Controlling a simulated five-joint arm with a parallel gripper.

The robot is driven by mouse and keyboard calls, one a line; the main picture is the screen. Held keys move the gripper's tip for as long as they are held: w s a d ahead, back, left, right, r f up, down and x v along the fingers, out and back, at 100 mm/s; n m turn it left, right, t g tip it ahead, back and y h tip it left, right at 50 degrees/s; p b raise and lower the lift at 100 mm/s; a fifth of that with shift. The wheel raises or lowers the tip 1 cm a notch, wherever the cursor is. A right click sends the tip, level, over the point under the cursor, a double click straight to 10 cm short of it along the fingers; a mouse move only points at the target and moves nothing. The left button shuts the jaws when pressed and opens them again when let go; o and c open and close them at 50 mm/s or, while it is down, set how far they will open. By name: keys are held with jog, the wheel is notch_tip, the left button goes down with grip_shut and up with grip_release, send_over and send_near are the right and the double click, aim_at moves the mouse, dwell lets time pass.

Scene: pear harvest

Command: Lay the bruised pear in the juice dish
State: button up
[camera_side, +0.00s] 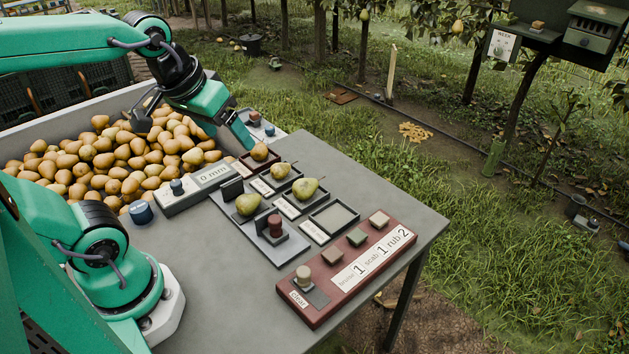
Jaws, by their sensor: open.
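A brownish pear (259,151) rests in a small reddish dish (244,165) at the table's back edge, close to the right jaw. Two yellow-green pears (280,171) (305,188) lie in dark square trays. Another greenish pear (248,204) sits on a grey fixture (268,244). A further square tray (335,217) is empty. The small labels are unreadable, so I cannot tell which dish is for juice. No bruise is clear on any pear.
A gauge reading "0 mm" (212,176) and a blue knob (141,212) sit left. A red board (350,268) with coloured blocks and "bruise 1, scab 1, rub 2" lies front right. The table's right corner (420,215) is bare.

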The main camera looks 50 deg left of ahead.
jog(key=shift+s+d+f+m+t, duration=0.1)
jog(key=shift+s+d+f+m, duration=0.1)
jog(key=shift+s+m, duration=0.25)
jog(key=shift+s+d+f+m+t, duration=0.15)
jog(key=shift+s+d+m, duration=0.1)
jog(key=shift+s+m, duration=0.25)
jog(key=shift+s+d+f+m+t, duration=0.1)
jog(key=shift+s+d+f+m, duration=0.1)
jog(key=shift+s+m, duration=0.25)
